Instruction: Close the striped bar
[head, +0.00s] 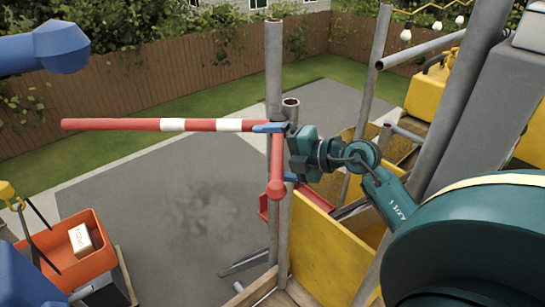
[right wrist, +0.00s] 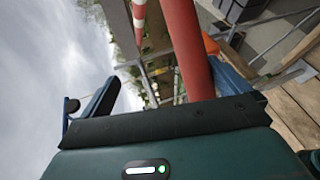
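The striped bar (head: 172,125), red with white bands, reaches level to the left from the scaffold post in the head view. Its banded part also shows in the right wrist view (right wrist: 139,22). A plain red tube (head: 276,160) runs from near the post towards the camera and ends in a round knob; it looks joined to the bar. My right gripper (head: 279,152) is open, its blue fingers well apart. The red tube (right wrist: 186,45) passes between or just in front of them, nearer one finger; contact cannot be told. My left gripper is out of view.
Grey scaffold posts (head: 274,65) stand beside the bar. An orange crate (head: 85,268) with a white package (head: 80,239) is at lower left. Grey paving (head: 180,200) lies open below the bar.

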